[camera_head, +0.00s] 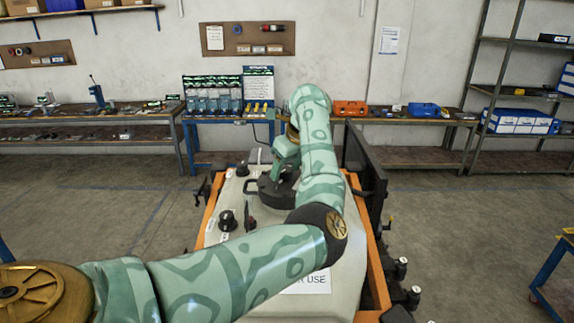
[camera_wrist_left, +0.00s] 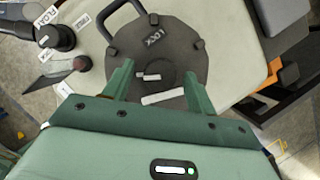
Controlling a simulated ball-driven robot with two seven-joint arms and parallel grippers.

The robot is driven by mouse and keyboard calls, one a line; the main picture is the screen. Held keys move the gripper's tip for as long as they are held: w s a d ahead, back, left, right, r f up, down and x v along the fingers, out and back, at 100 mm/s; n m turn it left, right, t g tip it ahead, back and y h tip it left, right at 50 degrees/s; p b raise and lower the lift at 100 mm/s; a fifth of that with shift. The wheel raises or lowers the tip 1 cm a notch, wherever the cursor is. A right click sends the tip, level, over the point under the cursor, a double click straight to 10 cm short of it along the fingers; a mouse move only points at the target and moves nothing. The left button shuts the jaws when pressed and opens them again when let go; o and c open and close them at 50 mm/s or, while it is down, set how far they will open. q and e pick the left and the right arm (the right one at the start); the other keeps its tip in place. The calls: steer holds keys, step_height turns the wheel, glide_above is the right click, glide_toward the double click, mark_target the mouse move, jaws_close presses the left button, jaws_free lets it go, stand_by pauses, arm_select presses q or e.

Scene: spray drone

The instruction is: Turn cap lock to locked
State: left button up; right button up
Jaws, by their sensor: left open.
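The dark round cap (camera_wrist_left: 185,40) sits on the pale tank, with several lugs on its rim and a loop handle at its upper left. It also shows in the head view (camera_head: 268,192), partly hidden by my arm. A smaller dark round piece with pale labels (camera_wrist_left: 160,74) is at its middle, and a pale label is near the cap's far side. My left gripper (camera_wrist_left: 156,76) is open over the cap. Its two green fingers stand either side of the middle piece; I cannot tell whether they touch it. In the head view my left gripper (camera_head: 284,168) is above the cap. My right gripper is out of view.
A black knob (camera_head: 227,220) and a small dark red part (camera_head: 250,222) stand on the pale tank (camera_head: 232,250), left of the cap. An orange frame (camera_head: 372,265) surrounds the tank.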

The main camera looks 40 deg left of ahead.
arm_select(q)
steer(key=shift+w+f, duration=0.1)
steer(key=shift+f, duration=0.1)
steer(key=c, duration=1)
steer(key=m+t+b, duration=0.1)
steer(key=m, duration=0.2)
steer(key=shift+m+h+b, duration=0.3)
steer(key=shift+m+b, duration=0.1)
steer(key=m, duration=0.1)
steer(key=m+t, duration=0.1)
steer(key=m, duration=0.1)
steer(key=shift+s+a+m+t+h+b, duration=0.1)
steer(key=shift+s+m+t+h+b, duration=0.2)
steer(key=shift+h+b, duration=0.1)
steer(key=m, duration=0.2)
steer(key=m+t+h, duration=0.1)
steer(key=m, duration=0.1)
steer(key=shift+a+r+m, duration=0.15)
steer(key=shift+m, duration=0.15)
steer(key=m+h+p, duration=0.1)
steer(key=m+h, duration=0.1)
steer(key=m, duration=0.2)
steer(key=shift+a+m, duration=0.1)
steer(key=shift+m, duration=0.3)
steer(key=shift+p, duration=0.3)
